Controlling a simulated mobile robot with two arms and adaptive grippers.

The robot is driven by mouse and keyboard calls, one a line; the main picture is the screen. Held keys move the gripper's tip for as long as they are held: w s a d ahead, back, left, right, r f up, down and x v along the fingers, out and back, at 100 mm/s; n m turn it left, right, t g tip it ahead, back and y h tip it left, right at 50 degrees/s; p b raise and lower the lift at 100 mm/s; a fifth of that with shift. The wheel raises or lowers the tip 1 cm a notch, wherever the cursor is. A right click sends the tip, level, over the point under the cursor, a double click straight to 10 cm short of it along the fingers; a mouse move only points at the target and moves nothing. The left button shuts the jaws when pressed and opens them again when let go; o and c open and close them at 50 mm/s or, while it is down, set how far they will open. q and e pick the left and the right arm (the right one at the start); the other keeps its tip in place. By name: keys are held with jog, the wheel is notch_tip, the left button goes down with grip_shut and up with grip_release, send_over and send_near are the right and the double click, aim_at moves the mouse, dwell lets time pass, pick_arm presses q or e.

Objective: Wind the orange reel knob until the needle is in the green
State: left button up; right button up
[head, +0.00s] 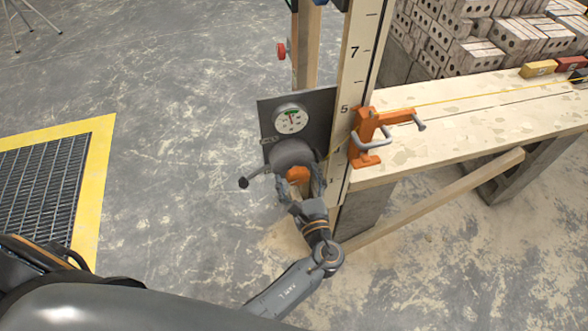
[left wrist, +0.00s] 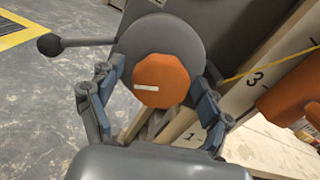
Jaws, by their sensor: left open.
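The orange reel knob (left wrist: 160,81) has a white mark lying level across its face and sits on the grey round reel (left wrist: 185,38) in the left wrist view. In the head view the knob (head: 298,174) is below the gauge (head: 290,119), a white dial with a green part near its top; the needle is too small to read surely. My left gripper (left wrist: 158,88) is open, with one finger on each side of the knob; I cannot tell whether they touch it. It also shows in the head view (head: 305,188). My right gripper is not in view.
A black-ended crank handle (left wrist: 50,44) sticks out left of the reel. A numbered wooden post (head: 352,75) and an orange clamp (head: 366,140) stand close on the right, by a plank bench (head: 470,115). A yellow-edged floor grate (head: 45,180) lies left; floor between is clear.

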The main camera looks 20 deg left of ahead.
pick_arm(q)
jog(key=shift+d, duration=0.1)
jog(key=shift+s, duration=0.1)
jog(key=shift+c, duration=1.2)
jog(key=c, duration=0.9)
jog(key=m+p, duration=0.2)
jog(key=p, duration=0.1)
jog(key=shift+r+m, duration=0.4)
jog(key=shift+c, duration=0.2)
jog(key=shift+f+m+p, duration=0.1)
jog(key=shift+m+p, duration=0.4)
jog(key=shift+p, duration=0.05)
jog(key=shift+f+m, duration=0.15)
jog(key=shift+m, duration=0.35)
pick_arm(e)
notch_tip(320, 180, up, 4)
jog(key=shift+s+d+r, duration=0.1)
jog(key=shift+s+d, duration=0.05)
